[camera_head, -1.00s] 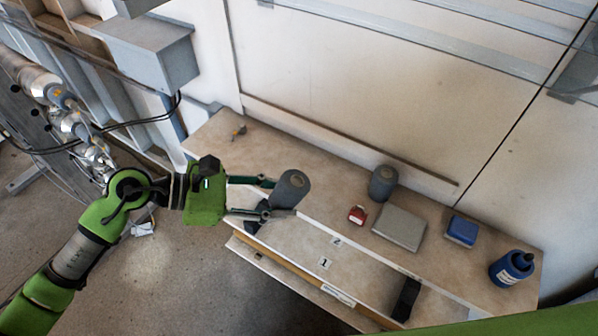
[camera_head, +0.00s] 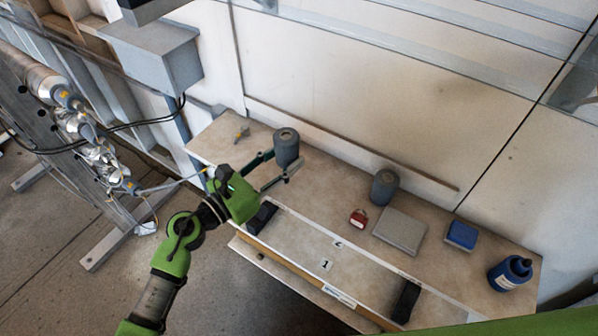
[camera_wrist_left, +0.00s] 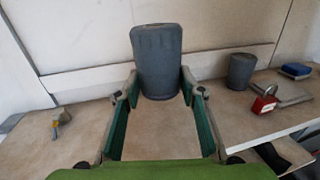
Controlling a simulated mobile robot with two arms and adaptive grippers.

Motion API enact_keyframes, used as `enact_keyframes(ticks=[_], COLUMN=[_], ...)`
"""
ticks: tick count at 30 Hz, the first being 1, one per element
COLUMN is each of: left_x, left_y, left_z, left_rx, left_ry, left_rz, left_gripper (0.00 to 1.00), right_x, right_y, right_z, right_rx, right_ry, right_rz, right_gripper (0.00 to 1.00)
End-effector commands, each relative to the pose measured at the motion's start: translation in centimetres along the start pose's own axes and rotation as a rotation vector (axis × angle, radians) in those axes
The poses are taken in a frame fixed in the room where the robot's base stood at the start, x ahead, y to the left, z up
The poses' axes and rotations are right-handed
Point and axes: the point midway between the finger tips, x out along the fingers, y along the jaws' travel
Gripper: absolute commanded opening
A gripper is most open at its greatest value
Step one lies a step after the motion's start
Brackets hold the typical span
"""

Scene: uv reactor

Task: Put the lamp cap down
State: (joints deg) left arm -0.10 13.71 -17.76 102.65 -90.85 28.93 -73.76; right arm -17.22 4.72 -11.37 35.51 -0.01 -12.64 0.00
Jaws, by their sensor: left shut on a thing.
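My left gripper (camera_head: 278,167) is shut on a grey cylindrical lamp cap (camera_head: 286,146), which is upright between the fingertips over the back left part of the bench. In the left wrist view the cap (camera_wrist_left: 157,60) stands between the green fingers, in front of the pale wall. I cannot tell whether its base touches the bench top. A second, similar grey cap (camera_head: 384,187) stands upright on the bench to the right; it also shows in the left wrist view (camera_wrist_left: 241,71). My right gripper is not in view.
The bench (camera_head: 330,190) carries a red padlock (camera_head: 358,218), a grey flat box (camera_head: 400,231), a blue box (camera_head: 461,233) and a blue bottle (camera_head: 510,272). A small yellow-grey item (camera_head: 242,133) lies at the left end. A tray (camera_head: 300,245) with black blocks runs along the front. Bench top between the caps is clear.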

Motion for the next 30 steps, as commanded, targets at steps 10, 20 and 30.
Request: enact_keyframes(ticks=[10,20,30], left_x=[3.1,3.9,3.8], left_y=[-0.7,-1.0,-0.9], left_z=[-4.5,-8.2,-8.6], left_rx=[-0.001,-0.004,0.0], left_ry=[0.002,0.002,0.003], left_rz=[0.001,0.0,0.0], left_gripper=[0.15,0.15,0.15], right_x=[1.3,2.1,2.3], right_y=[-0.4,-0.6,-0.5], right_z=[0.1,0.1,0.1], right_rx=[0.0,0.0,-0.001], right_ry=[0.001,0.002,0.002], right_rz=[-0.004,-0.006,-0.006], right_gripper=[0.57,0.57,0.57])
